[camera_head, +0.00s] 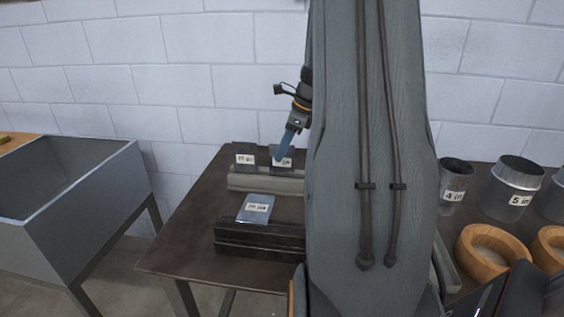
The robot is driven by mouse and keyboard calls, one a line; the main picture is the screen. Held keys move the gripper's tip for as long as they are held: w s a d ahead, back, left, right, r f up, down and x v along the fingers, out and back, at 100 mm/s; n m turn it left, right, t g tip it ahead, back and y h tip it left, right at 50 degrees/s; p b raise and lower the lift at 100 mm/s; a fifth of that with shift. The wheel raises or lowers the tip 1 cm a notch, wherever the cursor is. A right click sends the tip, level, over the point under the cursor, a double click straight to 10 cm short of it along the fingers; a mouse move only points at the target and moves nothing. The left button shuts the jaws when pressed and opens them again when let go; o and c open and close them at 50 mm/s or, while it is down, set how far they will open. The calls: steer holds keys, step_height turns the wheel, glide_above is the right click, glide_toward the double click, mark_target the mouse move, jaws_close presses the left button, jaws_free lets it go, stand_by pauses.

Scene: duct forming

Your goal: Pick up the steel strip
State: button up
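Several thin labelled metal pieces are on the dark table; the label print is too small to read, so I cannot tell which is the steel strip. A blue-grey piece (256,208) lies tilted on the front dark block. Two dark pieces stand at the back holder, one on the left (245,153) and one on the right (282,158). My gripper (283,151) points down with blue fingers, their tips in front of or at the right back piece. Contact and finger gap cannot be made out. My arm hides the table's middle.
A grey holder (265,182) and a dark grooved block (258,241) stand on the table (178,252). A grey metal bin (85,205) is at left. At right are labelled metal cylinders (513,188) and wooden rings (484,253). The table's left front is clear.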

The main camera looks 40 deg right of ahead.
mark_target(282, 162)
steer(key=p+x, duration=0.1)
steer(key=x, duration=0.3)
steer(key=shift+f, duration=0.15)
steer(key=shift+c, duration=0.2)
jaws_close()
